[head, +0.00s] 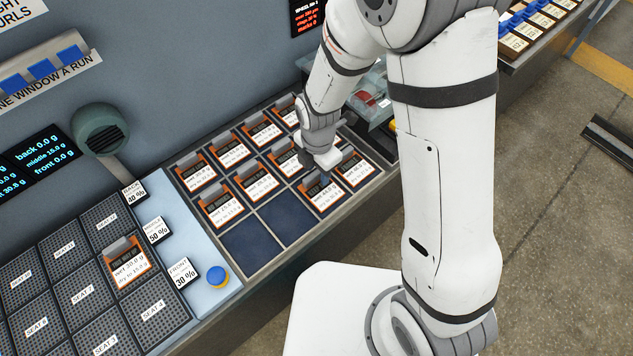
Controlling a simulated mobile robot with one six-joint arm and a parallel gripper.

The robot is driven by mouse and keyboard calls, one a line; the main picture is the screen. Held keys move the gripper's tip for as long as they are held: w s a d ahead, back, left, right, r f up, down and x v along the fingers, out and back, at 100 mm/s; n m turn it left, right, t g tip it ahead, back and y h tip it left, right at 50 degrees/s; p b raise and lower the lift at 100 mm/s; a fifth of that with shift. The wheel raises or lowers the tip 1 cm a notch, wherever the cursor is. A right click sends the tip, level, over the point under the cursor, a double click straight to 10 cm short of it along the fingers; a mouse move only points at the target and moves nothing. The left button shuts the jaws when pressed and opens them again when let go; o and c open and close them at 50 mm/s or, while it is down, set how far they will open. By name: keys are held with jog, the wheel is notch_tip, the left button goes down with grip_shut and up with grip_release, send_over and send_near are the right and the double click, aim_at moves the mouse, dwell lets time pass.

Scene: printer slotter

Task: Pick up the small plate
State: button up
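Several small orange-rimmed plates with white labels lie in a dark compartment tray (222,272). My gripper (318,176) points down over the right part of the tray. It is close to the top edge of a plate (323,199) in the front row. Another plate (357,171) lies just right of it. I cannot tell whether the gripper touches a plate, and its fingers are too small and partly hidden to show if they are open. One more plate (129,266) sits on the perforated seat grid at the left.
Two front compartments (285,218) of the tray are empty. A blue button (217,275) and small percent signs (181,273) stand between grid and tray. A green round device (99,130) is on the wall. A clear-sided box (372,98) stands behind the tray's right end.

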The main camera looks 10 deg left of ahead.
jog(key=shift+f, duration=0.15)
jog(key=shift+c, duration=0.4)
grip_shut()
